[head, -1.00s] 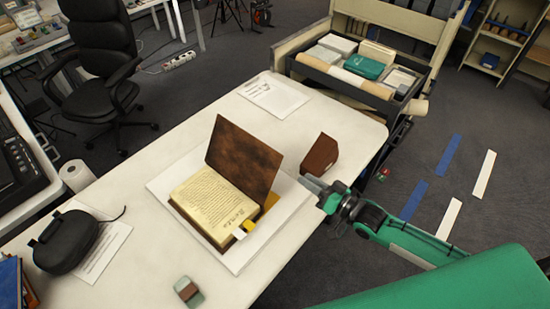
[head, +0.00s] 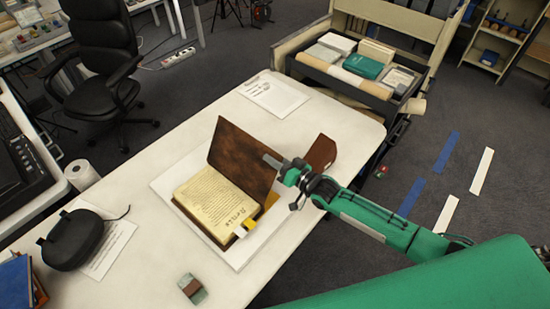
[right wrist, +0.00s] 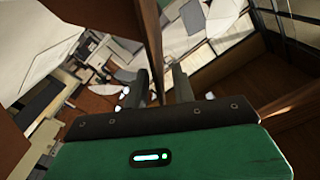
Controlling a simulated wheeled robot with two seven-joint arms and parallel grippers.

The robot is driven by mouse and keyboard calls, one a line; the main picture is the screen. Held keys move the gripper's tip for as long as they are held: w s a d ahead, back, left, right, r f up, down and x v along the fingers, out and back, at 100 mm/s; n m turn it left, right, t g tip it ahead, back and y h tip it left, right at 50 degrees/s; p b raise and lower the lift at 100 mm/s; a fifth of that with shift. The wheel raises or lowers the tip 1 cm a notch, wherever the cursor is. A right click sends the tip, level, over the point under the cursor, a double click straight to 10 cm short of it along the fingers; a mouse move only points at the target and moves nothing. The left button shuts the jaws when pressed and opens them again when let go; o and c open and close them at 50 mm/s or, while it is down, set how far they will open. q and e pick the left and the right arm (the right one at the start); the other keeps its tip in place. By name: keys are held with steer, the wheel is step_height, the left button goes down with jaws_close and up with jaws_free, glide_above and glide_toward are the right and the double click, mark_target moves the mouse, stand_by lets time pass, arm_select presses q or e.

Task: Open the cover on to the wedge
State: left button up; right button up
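The open book (head: 215,203) lies on a white board on the table. Its brown cover (head: 235,155) stands raised, leaning to the right. The brown wedge (head: 322,152) is on the table right of the cover, partly hidden behind my right gripper (head: 272,163). That gripper is at the cover's right edge. In the right wrist view, the cover's edge (right wrist: 153,45) runs between the two fingers of my right gripper (right wrist: 160,82), which stand apart with a gap beside the cover. My left gripper is not in view.
The white board (head: 165,185) lies under the book. Yellow and white tabs (head: 245,228) stick out of the pages. A black case (head: 72,240) and a small block (head: 192,289) are on the table. A paper sheet (head: 273,96) lies at the back, and a loaded cart (head: 365,70) stands behind.

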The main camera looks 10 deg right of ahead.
jaws_close()
stand_by(1.4)
